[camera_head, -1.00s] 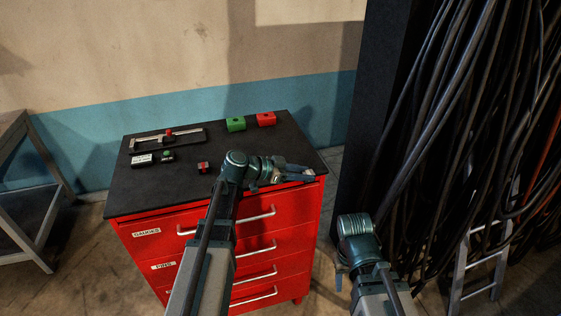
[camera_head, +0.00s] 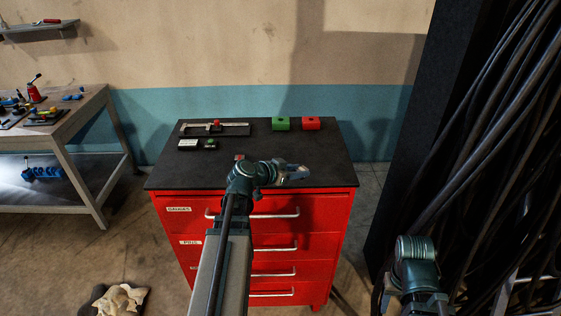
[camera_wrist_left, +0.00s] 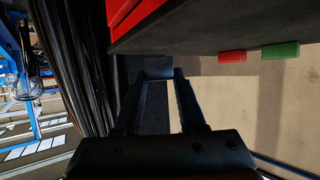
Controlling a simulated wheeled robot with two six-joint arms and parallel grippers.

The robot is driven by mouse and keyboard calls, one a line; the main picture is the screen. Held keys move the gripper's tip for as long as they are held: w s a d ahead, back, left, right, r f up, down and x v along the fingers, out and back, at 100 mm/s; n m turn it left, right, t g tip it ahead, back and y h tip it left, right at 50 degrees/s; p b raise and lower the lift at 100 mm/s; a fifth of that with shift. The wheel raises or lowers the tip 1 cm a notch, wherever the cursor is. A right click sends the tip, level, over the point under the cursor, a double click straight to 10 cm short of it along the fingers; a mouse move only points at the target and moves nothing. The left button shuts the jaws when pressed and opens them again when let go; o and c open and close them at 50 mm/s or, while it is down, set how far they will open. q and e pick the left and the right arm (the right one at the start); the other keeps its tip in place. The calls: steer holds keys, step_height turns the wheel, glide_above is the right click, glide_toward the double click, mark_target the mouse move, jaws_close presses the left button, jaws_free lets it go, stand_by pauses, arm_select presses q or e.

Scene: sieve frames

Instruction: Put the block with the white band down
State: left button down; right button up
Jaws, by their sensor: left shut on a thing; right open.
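My left gripper (camera_head: 296,172) is shut on a small dark block, seen between its fingers in the left wrist view (camera_wrist_left: 159,73). No white band can be made out on the held block. In the head view, the gripper is over the right front part of the black top (camera_head: 330,165) of a red drawer cabinet (camera_head: 335,215), pointing right. I cannot tell how high it is. My right arm's wrist is low at the right; its gripper (camera_head: 381,290) is open, mostly hidden, away from the cabinet.
A green block (camera_head: 281,124) and a red block (camera_head: 310,124) stand at the back. A caliper tray (camera_head: 240,130), a white-labelled piece (camera_head: 188,144) and a green-marked piece (camera_head: 210,144) are at the left. Black cables (camera_head: 490,150) hang at the right. A workbench (camera_head: 85,110) stands far left.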

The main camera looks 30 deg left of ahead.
arm_select(q)
steer(key=s+a+n+y, duration=0.2)
steer(key=s+a, duration=0.1)
steer(key=a, duration=0.2)
steer(key=s+a+r+n+y, duration=0.1)
steer(key=s+a+n+y, duration=0.1)
steer(key=a, duration=0.3)
steer(key=s+a+n+t+y, duration=0.1)
steer(key=s+a+y, duration=0.2)
steer(key=s+a, duration=0.1)
steer(key=shift+s+a+r+n+p, duration=0.15)
steer(key=shift+a+r+n+p, duration=0.05)
steer(key=shift+a, duration=0.2)
steer(key=shift+s+a+r+n+p, duration=0.1)
steer(key=shift+a+r+n+p, duration=0.1)
steer(key=shift+a, duration=0.2)
steer(key=w+d, duration=0.1)
steer(key=w, duration=0.4)
steer(key=w+d+f+b, duration=0.1)
steer(key=w+d, duration=0.1)
steer(key=w, duration=0.3)
steer(key=w+d, duration=0.1)
steer(key=w, duration=0.4)
steer(key=shift+d+f, duration=0.25)
steer(key=f+b, duration=0.3)
steer(key=b, duration=0.1)
steer(key=shift+w+d+f, duration=0.1)
steer(key=shift+w+f, duration=0.15)
steer(key=shift+f, duration=0.05)
